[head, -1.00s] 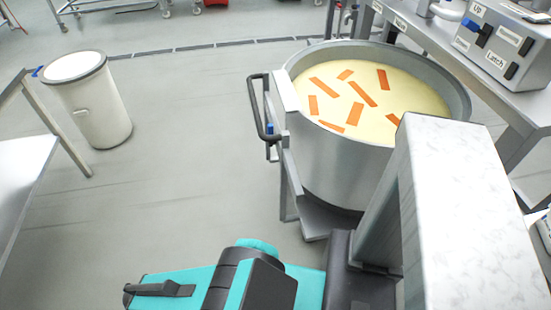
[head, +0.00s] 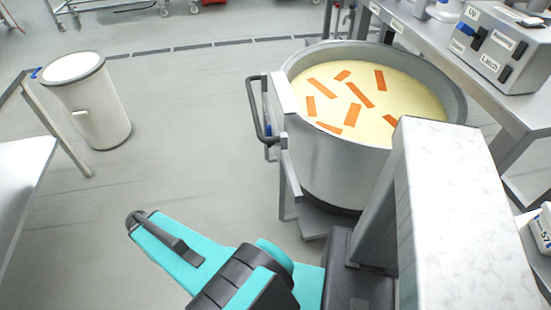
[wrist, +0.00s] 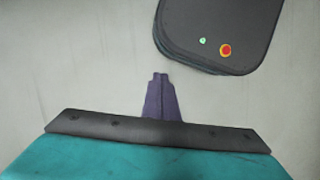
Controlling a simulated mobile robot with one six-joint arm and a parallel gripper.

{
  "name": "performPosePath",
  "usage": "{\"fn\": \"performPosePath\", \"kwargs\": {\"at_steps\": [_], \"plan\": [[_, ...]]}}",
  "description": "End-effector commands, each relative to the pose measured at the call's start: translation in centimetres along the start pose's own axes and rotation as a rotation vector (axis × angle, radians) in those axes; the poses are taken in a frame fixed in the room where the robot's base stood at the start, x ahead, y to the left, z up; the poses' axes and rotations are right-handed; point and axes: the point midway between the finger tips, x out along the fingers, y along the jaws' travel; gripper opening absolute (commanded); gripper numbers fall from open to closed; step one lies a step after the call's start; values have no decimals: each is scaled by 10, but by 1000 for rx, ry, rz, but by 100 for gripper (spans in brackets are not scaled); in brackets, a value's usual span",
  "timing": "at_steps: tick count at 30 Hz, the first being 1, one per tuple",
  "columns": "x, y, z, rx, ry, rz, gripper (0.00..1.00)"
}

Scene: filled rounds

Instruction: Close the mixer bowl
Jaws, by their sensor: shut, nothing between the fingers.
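The mixer bowl (head: 335,172) is a large grey steel vessel in the head view, right of centre. It is open at the top and full of a pale yellow mass (head: 420,95) with several orange strips on it. A dark bar handle (head: 256,110) sticks out at its left side. No lid shows on it. My gripper (wrist: 160,76) shows in the wrist view, with its slim fingers shut and empty above bare grey floor. The bowl is not in the wrist view. In the head view my teal arm is in front of the bowl, and the gripper itself does not show.
A control box (head: 500,48) with labelled switches, one reading "Latch", stands on a steel bench (head: 520,112) at the right. A white bin (head: 92,110) stands at the left by a table (head: 22,165). The floor (head: 190,130) between bin and bowl is clear.

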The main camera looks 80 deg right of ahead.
Motion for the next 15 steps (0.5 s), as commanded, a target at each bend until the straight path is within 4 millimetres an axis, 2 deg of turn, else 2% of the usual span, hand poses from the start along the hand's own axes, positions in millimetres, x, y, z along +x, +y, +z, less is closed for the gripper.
{"fn": "performPosePath", "kwargs": {"at_steps": [1, 8, 15], "plan": [[-12, 17, 5, -4, 9, 5, 0], [-50, 84, 37, -52, 28, 36, 0], [-88, 151, 87, -95, 32, 70, 0]]}}
